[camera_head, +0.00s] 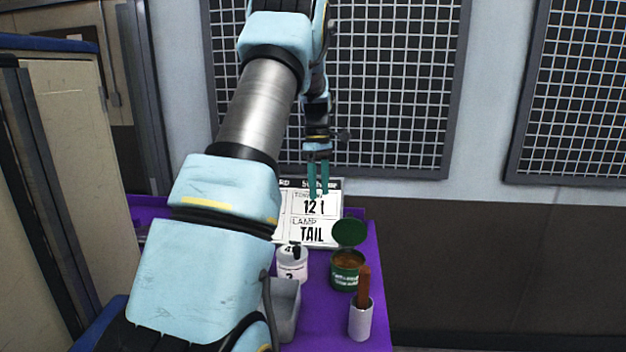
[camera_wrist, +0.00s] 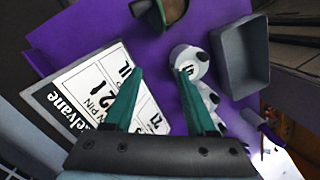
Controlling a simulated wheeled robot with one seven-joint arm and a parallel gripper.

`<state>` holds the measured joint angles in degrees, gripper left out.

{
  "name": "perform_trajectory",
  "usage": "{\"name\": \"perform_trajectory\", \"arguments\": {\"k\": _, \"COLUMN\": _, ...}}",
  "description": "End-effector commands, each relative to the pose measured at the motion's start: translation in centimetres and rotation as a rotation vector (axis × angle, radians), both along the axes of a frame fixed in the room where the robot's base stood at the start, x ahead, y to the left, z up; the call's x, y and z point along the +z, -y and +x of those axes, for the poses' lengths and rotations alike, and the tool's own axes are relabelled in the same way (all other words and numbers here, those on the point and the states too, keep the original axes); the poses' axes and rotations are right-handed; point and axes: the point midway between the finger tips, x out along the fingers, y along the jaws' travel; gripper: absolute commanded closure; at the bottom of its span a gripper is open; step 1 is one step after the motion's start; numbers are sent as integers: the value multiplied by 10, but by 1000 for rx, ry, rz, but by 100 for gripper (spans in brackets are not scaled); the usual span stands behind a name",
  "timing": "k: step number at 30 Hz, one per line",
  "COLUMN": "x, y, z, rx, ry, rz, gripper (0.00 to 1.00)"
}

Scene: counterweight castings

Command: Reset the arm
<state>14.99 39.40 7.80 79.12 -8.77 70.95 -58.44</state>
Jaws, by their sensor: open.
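My gripper (camera_head: 318,194) hangs at the end of my raised, outstretched arm, teal fingers pointing down. It is in front of the wall grille and over the back of the purple table. In the wrist view my gripper (camera_wrist: 158,72) has its two fingers spread apart with nothing held between them. The board also shows in the wrist view (camera_wrist: 75,92), partly covered by a finger. My arm hides the left part of the table in the head view.
On the purple table (camera_head: 330,328) are a white numbered jar (camera_head: 292,268), a green tin (camera_head: 345,276) with a raised lid (camera_head: 349,232), a white cup (camera_head: 361,321) holding a brown handle (camera_head: 364,283), and a grey bin (camera_head: 284,309). A cabinet (camera_head: 75,150) stands at left.

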Motion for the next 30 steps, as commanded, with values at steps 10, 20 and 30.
{"name": "perform_trajectory", "arguments": {"k": 10, "x": -21, "y": -46, "z": -105, "rx": -428, "ry": 145, "rz": -44, "gripper": 44}}
{"name": "perform_trajectory", "arguments": {"k": 20, "x": -52, "y": -75, "z": -224, "rx": -859, "ry": 266, "rz": -19, "gripper": 44}}
{"name": "perform_trajectory", "arguments": {"k": 30, "x": -66, "y": -84, "z": -272, "rx": -1034, "ry": 302, "rz": 4, "gripper": 44}}
